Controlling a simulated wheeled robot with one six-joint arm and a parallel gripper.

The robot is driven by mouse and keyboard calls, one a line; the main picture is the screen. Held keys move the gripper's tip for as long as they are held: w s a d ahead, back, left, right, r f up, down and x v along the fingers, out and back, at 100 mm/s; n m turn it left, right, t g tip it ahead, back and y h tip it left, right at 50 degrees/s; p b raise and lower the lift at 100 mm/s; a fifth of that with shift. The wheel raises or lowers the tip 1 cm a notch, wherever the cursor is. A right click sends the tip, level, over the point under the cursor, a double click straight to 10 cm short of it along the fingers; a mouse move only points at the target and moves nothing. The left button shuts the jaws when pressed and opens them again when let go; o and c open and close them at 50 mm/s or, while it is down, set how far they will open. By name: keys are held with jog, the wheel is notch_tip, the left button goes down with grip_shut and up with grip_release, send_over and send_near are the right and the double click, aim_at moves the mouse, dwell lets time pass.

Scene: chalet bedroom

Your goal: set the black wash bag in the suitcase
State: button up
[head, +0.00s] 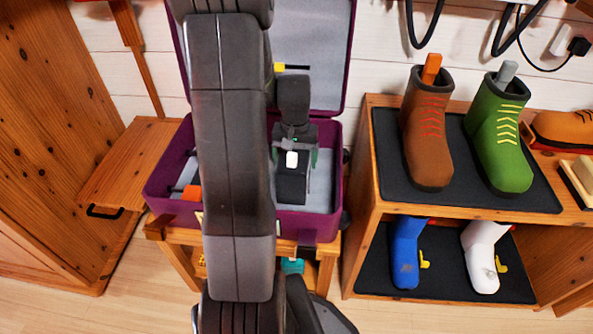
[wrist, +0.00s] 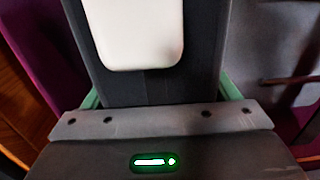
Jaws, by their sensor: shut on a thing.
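The open purple suitcase (head: 310,228) with grey lining stands on a wooden stand, its lid raised at the back. My gripper (head: 295,160) is over the right part of its base, shut on the black wash bag (head: 292,188). The bag has a white patch and lies within the suitcase outline; I cannot tell whether it touches the floor. In the wrist view the dark bag (wrist: 150,90) fills the middle between the green-edged fingers (wrist: 160,98), with purple wall at left and grey lining at right. My arm hides the suitcase's middle.
An orange item (head: 191,192) is in the suitcase's left part. A wooden shelf to the right holds brown (head: 427,140) and green (head: 499,140) boots above, blue and white boots below. A wooden bench (head: 130,165) is at the left. A teal item (head: 292,266) is under the stand.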

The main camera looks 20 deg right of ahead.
jog(key=shift+f+b, duration=0.5)
jog(key=shift+f, duration=1.3)
jog(key=shift+f, duration=0.2)
jog(key=o, duration=1.1)
jog(key=shift+o, duration=0.2)
notch_tip(320, 180, up, 12)
jog(key=p, duration=0.3)
jog(key=shift+r+p, duration=0.25)
jog(key=shift+p, duration=0.05)
